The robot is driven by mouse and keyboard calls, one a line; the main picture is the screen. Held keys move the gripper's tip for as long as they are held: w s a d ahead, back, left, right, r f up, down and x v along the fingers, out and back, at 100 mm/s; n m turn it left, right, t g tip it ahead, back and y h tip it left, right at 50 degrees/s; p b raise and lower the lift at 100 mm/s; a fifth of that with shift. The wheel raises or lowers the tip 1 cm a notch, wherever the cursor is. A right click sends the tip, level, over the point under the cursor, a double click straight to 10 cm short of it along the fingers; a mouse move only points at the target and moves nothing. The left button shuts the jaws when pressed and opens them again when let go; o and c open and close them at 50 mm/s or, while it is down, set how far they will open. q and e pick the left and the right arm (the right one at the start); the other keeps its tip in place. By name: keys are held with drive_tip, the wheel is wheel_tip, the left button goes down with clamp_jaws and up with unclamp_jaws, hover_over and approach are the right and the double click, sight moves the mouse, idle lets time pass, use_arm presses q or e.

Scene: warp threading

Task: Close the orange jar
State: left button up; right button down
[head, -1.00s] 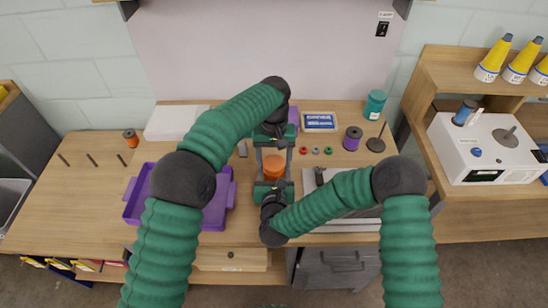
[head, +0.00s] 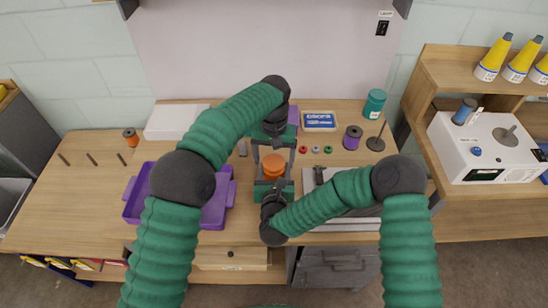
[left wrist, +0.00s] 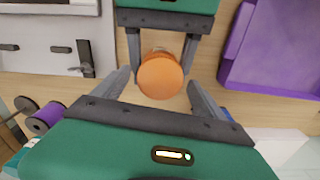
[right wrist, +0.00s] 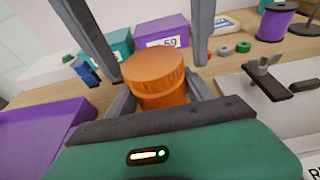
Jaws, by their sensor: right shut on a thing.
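The orange jar (right wrist: 160,98) stands upright with its orange lid (right wrist: 152,68) on top; I cannot tell whether the lid is tight. The jar also shows between both grippers in the head view (head: 273,171). My right gripper (head: 273,183) is shut on the jar's body from the near side. My left gripper (head: 273,148) is open on the far side, its fingers spread to either side of the lid and apart from it. In the left wrist view, the lid (left wrist: 160,76) lies between the left gripper's open fingers (left wrist: 160,88).
A purple tray (head: 133,211) lies left of the jar. A grey-white case (head: 318,228) lies to the right, partly under my right arm. Small red and green rings (head: 315,149), a purple spool (head: 352,138) and a purple box (right wrist: 162,33) stand behind.

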use_arm(q)
drive_tip(key=shift+r, duration=2.3)
drive_tip(key=shift+c, duration=0.4)
drive_tip(key=shift+r, duration=0.3)
drive_tip(key=shift+r+n, duration=0.8)
drive_tip(key=shift+r, duration=0.65)
drive_tip(key=shift+f, duration=0.1)
